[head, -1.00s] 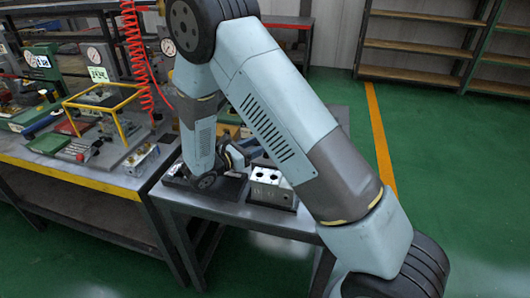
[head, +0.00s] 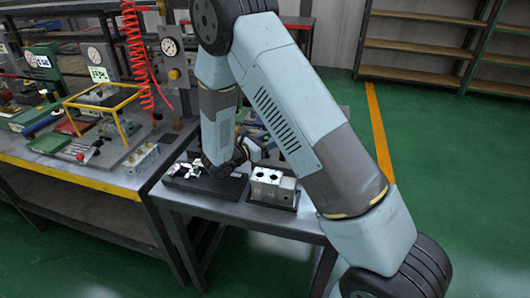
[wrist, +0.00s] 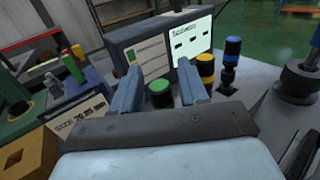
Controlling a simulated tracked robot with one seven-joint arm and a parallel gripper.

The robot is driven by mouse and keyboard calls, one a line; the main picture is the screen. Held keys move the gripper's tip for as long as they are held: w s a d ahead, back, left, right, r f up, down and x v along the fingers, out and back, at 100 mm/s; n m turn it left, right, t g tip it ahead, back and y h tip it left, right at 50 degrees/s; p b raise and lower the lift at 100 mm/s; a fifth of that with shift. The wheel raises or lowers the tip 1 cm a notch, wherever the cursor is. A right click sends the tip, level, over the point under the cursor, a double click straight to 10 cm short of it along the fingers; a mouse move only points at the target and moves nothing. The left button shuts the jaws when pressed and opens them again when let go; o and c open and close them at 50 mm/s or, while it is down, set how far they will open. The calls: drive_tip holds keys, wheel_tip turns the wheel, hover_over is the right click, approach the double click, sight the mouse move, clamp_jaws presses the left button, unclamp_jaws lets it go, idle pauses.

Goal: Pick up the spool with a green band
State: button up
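The spool with a green band (wrist: 160,93) is a dark cylinder with a green top, in the wrist view. It shows between the two fingers of my gripper (wrist: 157,75). The fingers are apart, with visible space on both sides of the spool. I cannot tell how far the fingertips are from it in depth, and its lower part is hidden behind the gripper body. In the head view my own arm hides the spool.
A spool with yellow bands (wrist: 205,70) stands just right of the right finger, with a blue-topped spool (wrist: 231,52) farther right. Label panels (wrist: 150,48) stand behind. A metal valve block (head: 272,188) and a dark tray (head: 205,184) sit on the grey table.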

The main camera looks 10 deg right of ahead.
clamp_jaws()
drive_tip(key=shift+r, duration=0.1)
idle(0.3)
